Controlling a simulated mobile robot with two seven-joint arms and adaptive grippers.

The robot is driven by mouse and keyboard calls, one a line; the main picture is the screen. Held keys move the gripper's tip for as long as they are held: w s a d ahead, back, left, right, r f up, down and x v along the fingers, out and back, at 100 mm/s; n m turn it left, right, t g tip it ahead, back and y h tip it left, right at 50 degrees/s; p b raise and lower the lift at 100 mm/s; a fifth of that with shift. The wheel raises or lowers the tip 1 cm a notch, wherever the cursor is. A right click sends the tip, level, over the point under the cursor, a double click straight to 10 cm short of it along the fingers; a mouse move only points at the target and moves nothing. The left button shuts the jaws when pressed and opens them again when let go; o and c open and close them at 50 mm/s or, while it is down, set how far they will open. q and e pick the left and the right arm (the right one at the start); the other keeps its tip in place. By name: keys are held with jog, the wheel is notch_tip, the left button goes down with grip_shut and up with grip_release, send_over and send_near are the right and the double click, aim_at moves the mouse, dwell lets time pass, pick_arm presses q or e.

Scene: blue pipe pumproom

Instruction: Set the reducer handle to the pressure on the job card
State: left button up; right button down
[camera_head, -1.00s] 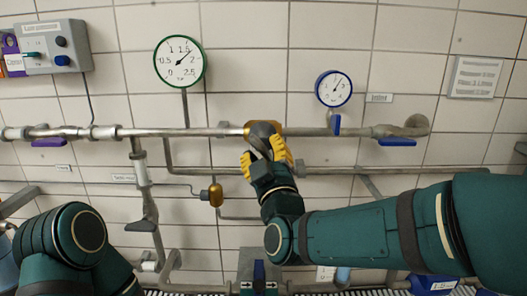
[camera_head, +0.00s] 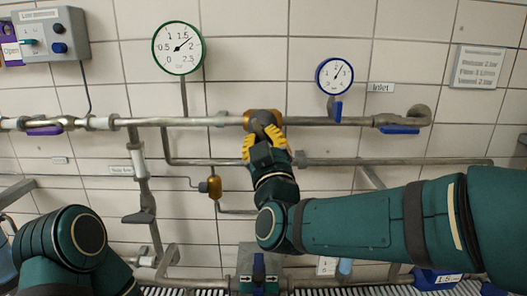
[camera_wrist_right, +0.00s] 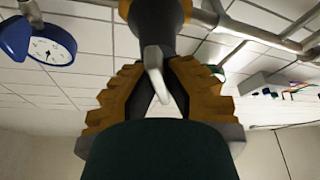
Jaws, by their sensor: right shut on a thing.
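My left gripper is out of view.
A blue-rimmed gauge (camera_head: 335,76) stands right of the handle, with a blue valve lever (camera_head: 399,130) further right. A grey control box (camera_head: 48,35) is at upper left. A brass fitting (camera_head: 210,187) and lower pipes lie below.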

jog(key=shift+m+t+h+b, duration=0.3)
jog(key=shift+m+h+b, duration=0.25)
jog(key=shift+m, duration=0.45)
jog(key=shift+r, duration=0.1)
jog(key=c, duration=1)
grip_release()
jog(key=shift+c, duration=0.2)
jog(key=v, duration=1.2)
dwell(0.4)
